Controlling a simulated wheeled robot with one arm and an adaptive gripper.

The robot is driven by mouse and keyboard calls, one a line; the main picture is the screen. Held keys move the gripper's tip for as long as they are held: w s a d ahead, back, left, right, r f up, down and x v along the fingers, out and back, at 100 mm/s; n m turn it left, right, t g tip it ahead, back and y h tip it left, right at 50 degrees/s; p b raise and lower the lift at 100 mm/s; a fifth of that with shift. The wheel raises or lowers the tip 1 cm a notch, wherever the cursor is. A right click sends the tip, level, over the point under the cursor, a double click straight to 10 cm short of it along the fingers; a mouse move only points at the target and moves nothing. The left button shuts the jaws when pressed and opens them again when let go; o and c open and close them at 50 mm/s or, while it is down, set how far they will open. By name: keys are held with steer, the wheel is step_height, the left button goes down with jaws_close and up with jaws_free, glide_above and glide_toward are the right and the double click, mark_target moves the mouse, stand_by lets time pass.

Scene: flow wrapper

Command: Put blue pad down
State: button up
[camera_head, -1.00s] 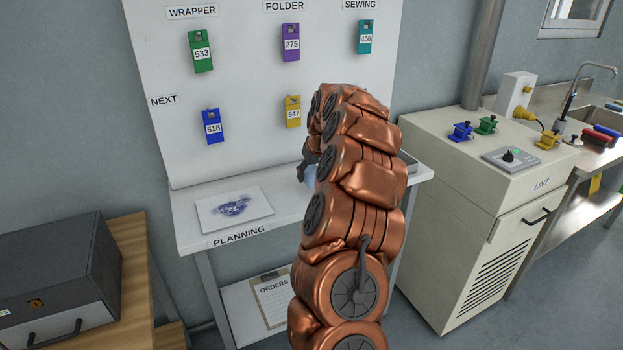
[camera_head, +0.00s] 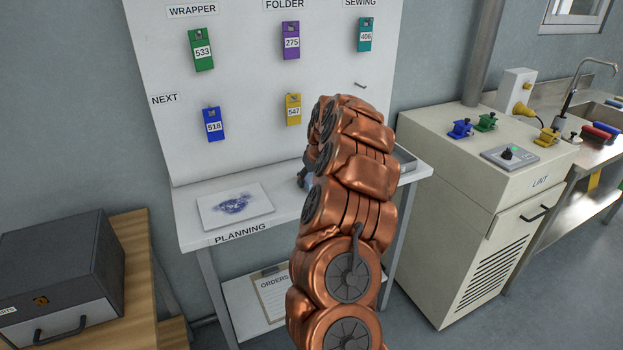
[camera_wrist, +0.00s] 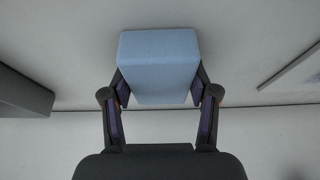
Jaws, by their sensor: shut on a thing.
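The light blue pad (camera_wrist: 158,66) is a block held between the two fingers of my gripper (camera_wrist: 160,92) in the wrist view. A pale grey surface lies behind it; I cannot tell whether the pad touches it. In the head view my copper arm hides most of my gripper and the pad, over the planning table (camera_head: 290,212). A white plate with a blue smudge (camera_head: 234,206) lies on the table's left part.
A grey tray (camera_head: 404,158) stands at the table's right end, partly behind my arm. A white board with coloured numbered tags (camera_head: 213,124) rises behind the table. A cream lint cabinet (camera_head: 470,190) stands right, a dark box (camera_head: 60,265) left.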

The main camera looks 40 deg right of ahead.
steer(key=shift+f, duration=0.25)
steer(key=o, duration=1.1)
steer(key=shift+r+p, duration=0.3)
steer(key=shift+r, duration=0.15)
steer(key=b+v, duration=0.3)
steer(key=v, duration=0.9)
